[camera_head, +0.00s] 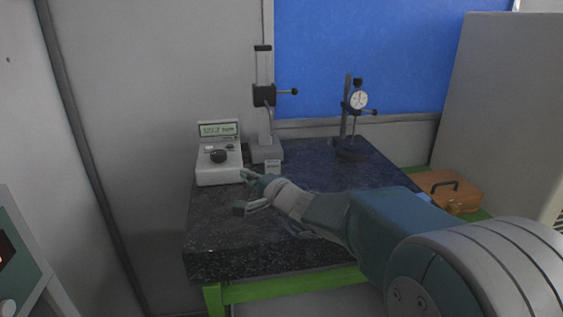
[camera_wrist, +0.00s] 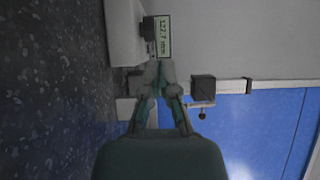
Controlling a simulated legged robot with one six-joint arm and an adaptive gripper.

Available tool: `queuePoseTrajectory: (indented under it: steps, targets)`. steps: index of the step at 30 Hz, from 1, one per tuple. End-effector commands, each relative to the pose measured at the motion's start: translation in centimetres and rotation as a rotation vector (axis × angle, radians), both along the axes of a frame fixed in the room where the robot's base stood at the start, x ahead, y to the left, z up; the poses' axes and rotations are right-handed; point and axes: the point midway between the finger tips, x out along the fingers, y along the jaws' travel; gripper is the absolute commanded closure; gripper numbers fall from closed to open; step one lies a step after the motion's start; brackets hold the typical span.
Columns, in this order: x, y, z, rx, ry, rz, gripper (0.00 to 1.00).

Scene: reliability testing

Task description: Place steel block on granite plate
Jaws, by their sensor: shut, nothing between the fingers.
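The granite plate (camera_head: 215,240) is a dark speckled slab on a green frame; its surface also fills the left of the wrist view (camera_wrist: 55,90). A small pale block (camera_head: 273,166), possibly the steel block, sits at the foot of the grey stand, just beyond my gripper. My gripper (camera_head: 245,191) is above the plate's left part, in front of the readout box. In the wrist view my gripper's fingers (camera_wrist: 159,66) come together at the tips with nothing seen between them. A pale shape (camera_wrist: 125,107) beside them is the stand's base or the block; I cannot tell which.
A readout box (camera_head: 219,165) stands at the plate's back left. A grey stand with a black clamp (camera_head: 264,95) is beside it. A dial gauge stand (camera_head: 352,150) is at the back right. An orange case (camera_head: 448,190) lies to the right. The plate's front left is clear.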

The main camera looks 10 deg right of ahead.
Motion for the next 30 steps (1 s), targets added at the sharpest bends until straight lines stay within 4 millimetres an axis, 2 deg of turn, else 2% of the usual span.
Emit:
queuePoseTrajectory:
  steps: [18,30]
  targets:
    - [9.3,-7.0,-0.1,0.0,0.0,0.001,1.0]
    - [14.4,-10.9,0.0,-0.001,-0.001,0.002,1.0]
